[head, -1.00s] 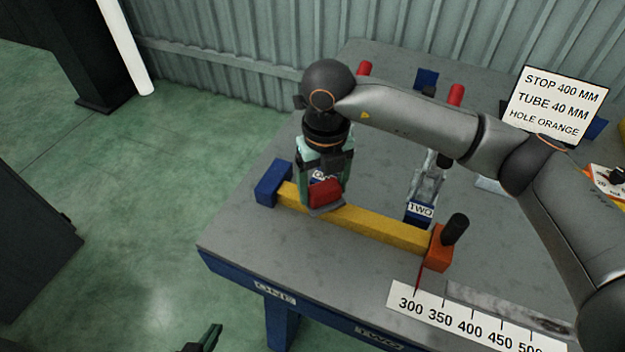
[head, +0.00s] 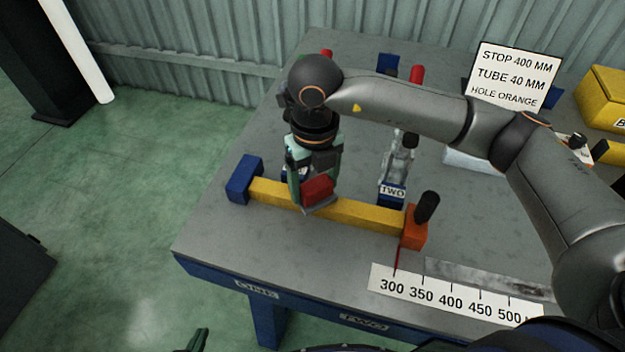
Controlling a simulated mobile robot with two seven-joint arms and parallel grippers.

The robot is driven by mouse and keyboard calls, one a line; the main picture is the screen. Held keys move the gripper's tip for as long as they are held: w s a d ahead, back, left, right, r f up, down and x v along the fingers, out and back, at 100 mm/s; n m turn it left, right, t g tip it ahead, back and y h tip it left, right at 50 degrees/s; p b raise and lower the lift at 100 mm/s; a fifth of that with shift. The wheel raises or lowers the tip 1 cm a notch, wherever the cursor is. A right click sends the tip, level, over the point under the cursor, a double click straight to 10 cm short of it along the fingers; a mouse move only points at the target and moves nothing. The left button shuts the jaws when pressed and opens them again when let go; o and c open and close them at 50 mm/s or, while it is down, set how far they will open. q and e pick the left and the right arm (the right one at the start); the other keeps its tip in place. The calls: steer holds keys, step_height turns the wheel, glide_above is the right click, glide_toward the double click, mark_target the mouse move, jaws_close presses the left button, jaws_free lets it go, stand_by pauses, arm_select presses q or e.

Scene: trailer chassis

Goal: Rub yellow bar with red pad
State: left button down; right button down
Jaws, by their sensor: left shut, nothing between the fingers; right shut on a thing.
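The yellow bar (head: 360,215) lies on the grey table between a blue block (head: 243,179) at its left end and an orange block (head: 413,229) with a black knob at its right end. My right gripper (head: 315,190) is shut on the red pad (head: 318,190) and holds it at the bar, left of its middle. The pad's grey underside plate overlaps the bar; I cannot tell if it touches. My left gripper (head: 198,341) shows only as a green fingertip at the bottom edge, off the table and away from the bar.
A scale strip (head: 455,296) runs along the front edge of the table (head: 235,232). A clear clamp piece labelled TWO (head: 393,178) stands behind the bar. A sign (head: 513,75) and a yellow bin (head: 605,97) stand at the back right. The table's front left is clear.

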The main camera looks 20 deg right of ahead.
steer(key=shift+r+p, duration=1.75)
steer(key=shift+r, duration=1.25)
steer(key=shift+r+p, duration=1)
steer(key=shift+r, duration=0.55)
steer(key=shift+w+f, duration=0.1)
